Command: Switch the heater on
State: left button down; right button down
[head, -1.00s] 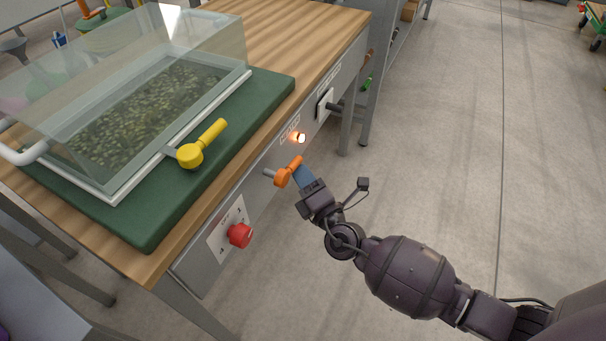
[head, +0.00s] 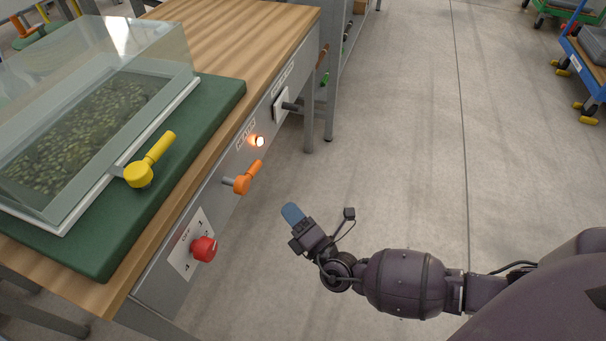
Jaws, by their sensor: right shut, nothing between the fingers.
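The heater's orange lever (head: 247,178) sticks out from the grey front panel of the bench, its handle pointing up and to the right. The lamp (head: 258,141) just above it, beside a small label, glows orange-white. My right gripper (head: 292,213) is shut and empty, its blue fingertips together. It is apart from the lever, to the right of it and over the floor. My left gripper is not in view.
A red knob (head: 204,248) and a dark switch (head: 288,106) are on the same panel. A clear glass case with a yellow lever (head: 150,161) stands on a green mat (head: 226,97) on the wooden bench. The floor to the right is clear; carts (head: 590,60) stand at the far right.

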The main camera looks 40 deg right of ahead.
jog(key=shift+s+d+f, duration=0.35)
jog(key=shift+s+f, duration=0.1)
jog(key=shift+s, duration=0.15)
jog(key=shift+s+d+f, duration=0.3)
jog(key=shift+s+f, duration=0.1)
jog(key=shift+s, duration=0.2)
